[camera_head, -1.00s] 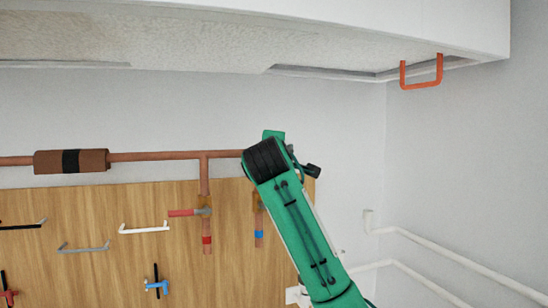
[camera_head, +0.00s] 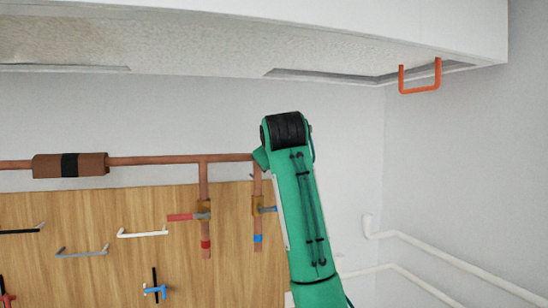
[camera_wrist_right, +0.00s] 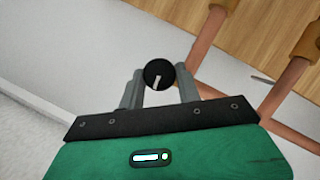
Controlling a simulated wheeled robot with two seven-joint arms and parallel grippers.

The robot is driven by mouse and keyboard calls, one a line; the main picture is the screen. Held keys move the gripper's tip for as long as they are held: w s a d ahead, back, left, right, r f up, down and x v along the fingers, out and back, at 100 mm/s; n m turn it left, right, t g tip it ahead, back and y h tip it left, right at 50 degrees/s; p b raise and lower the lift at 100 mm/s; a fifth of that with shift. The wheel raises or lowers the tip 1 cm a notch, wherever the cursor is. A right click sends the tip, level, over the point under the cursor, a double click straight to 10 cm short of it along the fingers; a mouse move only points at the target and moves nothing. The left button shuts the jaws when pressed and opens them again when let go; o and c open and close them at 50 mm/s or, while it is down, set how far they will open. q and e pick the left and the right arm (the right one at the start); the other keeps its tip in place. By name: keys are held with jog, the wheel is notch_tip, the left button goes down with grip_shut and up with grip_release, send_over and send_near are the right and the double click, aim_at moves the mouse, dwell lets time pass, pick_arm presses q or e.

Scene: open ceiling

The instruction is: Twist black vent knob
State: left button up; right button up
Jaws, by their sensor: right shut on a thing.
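The black vent knob (camera_wrist_right: 157,73) shows in the right wrist view as a small round black disc with a white pointer mark, tilted slightly from upright in that picture. My right gripper (camera_wrist_right: 159,82) has its two grey fingers on either side of it and is shut on it. In the head view my green right arm (camera_head: 308,220) reaches up in front of the wall. Its gripper and the knob are hidden there. My left gripper is in neither view.
A wooden board (camera_head: 100,220) with copper pipes, valves and several handles stands left of my arm. A white ceiling panel (camera_head: 200,40) hangs above, with an orange handle (camera_head: 420,90) at right. White rails (camera_head: 455,268) run along the right wall.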

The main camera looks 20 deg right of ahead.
jog(key=shift+f+m+y, duration=0.15)
jog(key=shift+m+y, duration=0.15)
jog(key=shift+m, duration=0.1)
dwell(0.3)
jog(key=o, duration=0.9)
jog(key=shift+d, duration=0.1)
jog(key=shift+o, duration=0.2)
jog(key=b+v, duration=0.6)
jog(key=v, duration=0.7)
jog(key=shift+s+r, duration=0.3)
jog(key=shift+r, duration=0.05)
jog(key=shift+w+f, duration=0.1)
